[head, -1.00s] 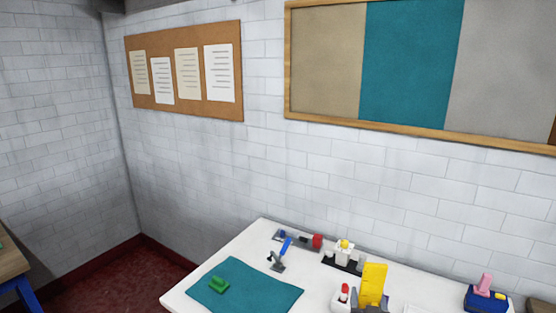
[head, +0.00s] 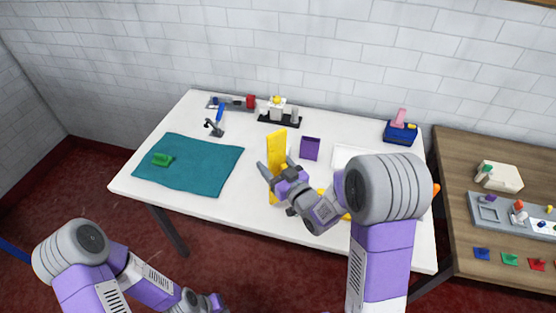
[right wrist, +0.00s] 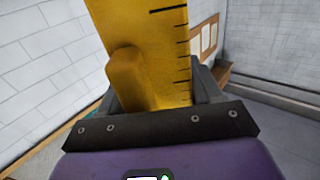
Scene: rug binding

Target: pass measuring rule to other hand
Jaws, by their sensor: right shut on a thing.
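The yellow measuring rule (head: 276,148) stands upright above the white table in the head view. My right gripper (head: 277,168) is shut on it. In the right wrist view the rule (right wrist: 150,45) fills the middle, with black tick marks along one edge and a yellow raised grip between the fingers. My left gripper (head: 208,303) is low at the bottom edge of the head view, apart from the rule and in front of the table. Its fingers are too cut off to tell open from shut.
The white table (head: 185,118) carries a teal cloth (head: 200,175) with a green block (head: 162,159), a blue-handled tool (head: 217,120), a black stand with bottles (head: 280,118), a purple box (head: 310,148) and a blue pincushion-like block (head: 400,131). A wooden table (head: 455,160) adjoins at right.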

